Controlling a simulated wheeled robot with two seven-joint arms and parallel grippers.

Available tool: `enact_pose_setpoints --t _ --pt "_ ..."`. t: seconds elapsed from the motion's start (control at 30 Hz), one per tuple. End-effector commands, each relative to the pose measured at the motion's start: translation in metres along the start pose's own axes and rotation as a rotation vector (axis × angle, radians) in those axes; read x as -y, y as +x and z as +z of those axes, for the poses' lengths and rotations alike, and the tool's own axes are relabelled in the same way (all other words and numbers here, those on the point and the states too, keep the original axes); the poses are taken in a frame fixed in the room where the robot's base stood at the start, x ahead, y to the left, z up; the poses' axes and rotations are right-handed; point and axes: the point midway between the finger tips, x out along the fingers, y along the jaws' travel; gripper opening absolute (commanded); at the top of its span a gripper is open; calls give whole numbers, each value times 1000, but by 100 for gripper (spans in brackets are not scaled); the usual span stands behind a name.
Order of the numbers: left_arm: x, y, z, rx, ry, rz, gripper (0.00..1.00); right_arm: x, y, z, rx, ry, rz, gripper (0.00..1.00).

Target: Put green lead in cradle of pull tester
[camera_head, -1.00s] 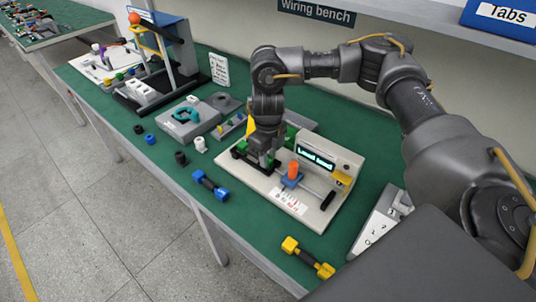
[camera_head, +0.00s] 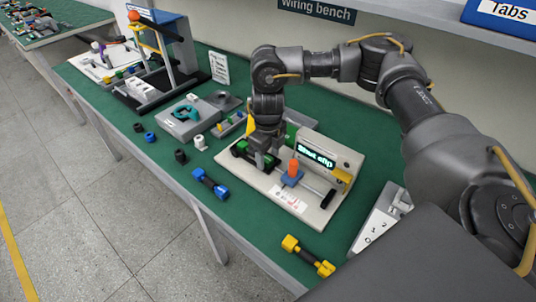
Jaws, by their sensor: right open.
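The pull tester (camera_head: 325,155) stands on a pale base plate on the green bench, with a lit display that seems to read "Shut clip". The green lead (camera_head: 241,148) shows as green and dark parts at the left end of the tester's base, partly hidden by my right gripper. I cannot tell how fully it sits in the cradle. My right gripper (camera_head: 262,166) points down over it, open, close to the base. My left gripper is out of view.
A blue lead (camera_head: 210,184) and a yellow lead (camera_head: 307,257) lie near the bench's front edge. Black, blue and white small parts stand farther left. A grey fixture with a teal ring (camera_head: 187,120) is behind them. A white numbered block (camera_head: 378,222) is at right.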

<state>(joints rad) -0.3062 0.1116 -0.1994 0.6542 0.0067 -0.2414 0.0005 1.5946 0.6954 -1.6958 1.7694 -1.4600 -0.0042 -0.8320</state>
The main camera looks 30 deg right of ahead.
Motion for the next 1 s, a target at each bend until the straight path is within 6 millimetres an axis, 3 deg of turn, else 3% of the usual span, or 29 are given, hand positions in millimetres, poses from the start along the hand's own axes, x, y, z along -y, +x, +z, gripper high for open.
enact_pose_setpoints --t 0.17,0.6,0.77,1.0 --pt "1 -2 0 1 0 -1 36 0 -14 1 3 -2 -1 52" --pt "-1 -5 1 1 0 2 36 0 -94 1 2 0 -2 52" --pt "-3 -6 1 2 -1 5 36 0 -106 0 1 0 0 52" --pt "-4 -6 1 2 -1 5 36 0 -108 0 -1 0 0 52"
